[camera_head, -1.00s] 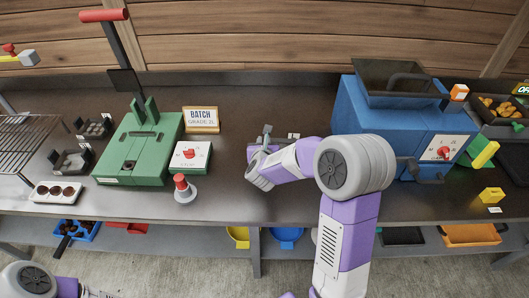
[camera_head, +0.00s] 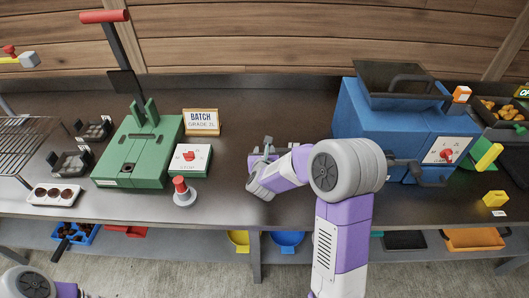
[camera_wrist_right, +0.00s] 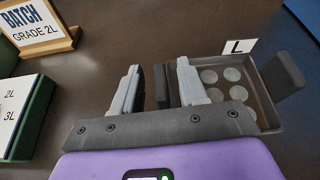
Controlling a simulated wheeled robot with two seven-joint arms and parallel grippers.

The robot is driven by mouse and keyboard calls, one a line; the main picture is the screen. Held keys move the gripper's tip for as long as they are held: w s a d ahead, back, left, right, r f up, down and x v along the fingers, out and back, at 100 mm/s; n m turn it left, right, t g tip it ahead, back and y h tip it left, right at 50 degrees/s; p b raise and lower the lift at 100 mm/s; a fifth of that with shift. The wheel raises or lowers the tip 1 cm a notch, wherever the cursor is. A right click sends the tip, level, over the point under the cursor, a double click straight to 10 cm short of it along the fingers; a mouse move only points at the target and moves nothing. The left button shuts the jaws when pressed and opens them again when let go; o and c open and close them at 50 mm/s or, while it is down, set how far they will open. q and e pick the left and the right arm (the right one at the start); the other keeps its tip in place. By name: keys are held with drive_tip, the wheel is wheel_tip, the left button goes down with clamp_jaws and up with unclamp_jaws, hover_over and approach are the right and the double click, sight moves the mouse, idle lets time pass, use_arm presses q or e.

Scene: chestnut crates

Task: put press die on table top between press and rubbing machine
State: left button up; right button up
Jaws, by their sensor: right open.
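The press die (camera_wrist_right: 262,112) is a dark tray with several pale round recesses and an upright tab at its right end, in the right wrist view. It lies on the table top. A dark slab, apparently its other tab (camera_wrist_right: 163,87), stands between the fingers of my open right gripper (camera_wrist_right: 158,82). In the head view my right gripper (camera_head: 268,148) is low over the table between the green press (camera_head: 137,150) and the blue rubbing machine (camera_head: 390,125). There my gripper and arm mostly hide the die. My left gripper is out of view.
A card marked L (camera_wrist_right: 240,46) is beside the die. Left of my right gripper are a batch sign (camera_head: 201,121), a green-white box with a red knob (camera_head: 190,159) and a red-topped stand (camera_head: 183,191). Two dark trays (camera_head: 72,161) lie left of the press.

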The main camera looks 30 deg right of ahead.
drive_tip(key=shift+r, duration=0.1)
drive_tip(key=p+v, duration=0.2)
drive_tip(key=v, duration=1)
